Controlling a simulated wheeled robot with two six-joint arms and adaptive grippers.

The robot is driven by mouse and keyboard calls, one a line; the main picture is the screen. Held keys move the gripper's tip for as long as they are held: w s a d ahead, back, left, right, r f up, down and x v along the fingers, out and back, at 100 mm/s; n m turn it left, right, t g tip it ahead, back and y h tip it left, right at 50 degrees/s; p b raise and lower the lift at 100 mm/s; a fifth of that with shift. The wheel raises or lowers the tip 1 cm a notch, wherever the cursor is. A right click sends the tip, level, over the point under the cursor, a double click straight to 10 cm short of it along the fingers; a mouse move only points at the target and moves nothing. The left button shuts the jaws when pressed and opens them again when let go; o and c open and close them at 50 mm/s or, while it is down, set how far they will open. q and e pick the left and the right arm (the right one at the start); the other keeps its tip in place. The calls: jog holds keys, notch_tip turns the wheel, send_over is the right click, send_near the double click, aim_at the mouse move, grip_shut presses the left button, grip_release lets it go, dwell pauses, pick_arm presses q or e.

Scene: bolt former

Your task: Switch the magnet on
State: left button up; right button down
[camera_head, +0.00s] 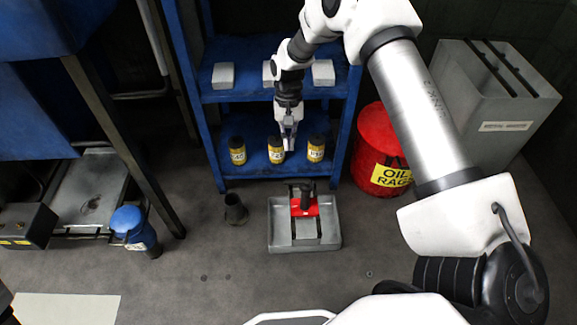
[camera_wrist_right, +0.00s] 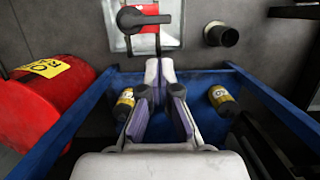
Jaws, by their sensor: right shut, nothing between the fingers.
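The red magnet base (camera_head: 304,207) with a black knob or lever (camera_head: 306,192) on top sits in a grey tray (camera_head: 275,240) on the floor, in front of the blue shelf. In the right wrist view the black lever (camera_wrist_right: 140,18) shows at the top, over the red base (camera_wrist_right: 150,9). My right gripper (camera_head: 289,143) is shut and empty, pointing down in front of the shelf, near the middle bottle. It is apart from the magnet. Its fingertips (camera_wrist_right: 158,68) appear just below the tray in the wrist view. My left gripper is not in view.
The blue shelf (camera_head: 235,97) holds several yellow-labelled bottles (camera_head: 237,151) below and white boxes (camera_head: 223,75) above. A red oil-rag bin (camera_head: 380,140) and a grey cabinet (camera_head: 480,110) stand to the right. A dark cup (camera_head: 235,210) stands left of the tray.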

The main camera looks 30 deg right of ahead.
aim_at(297, 182)
pick_arm(q)
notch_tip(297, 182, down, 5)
jog(key=b, duration=0.5)
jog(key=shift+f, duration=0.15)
pick_arm(e)
jog(key=x, duration=1)
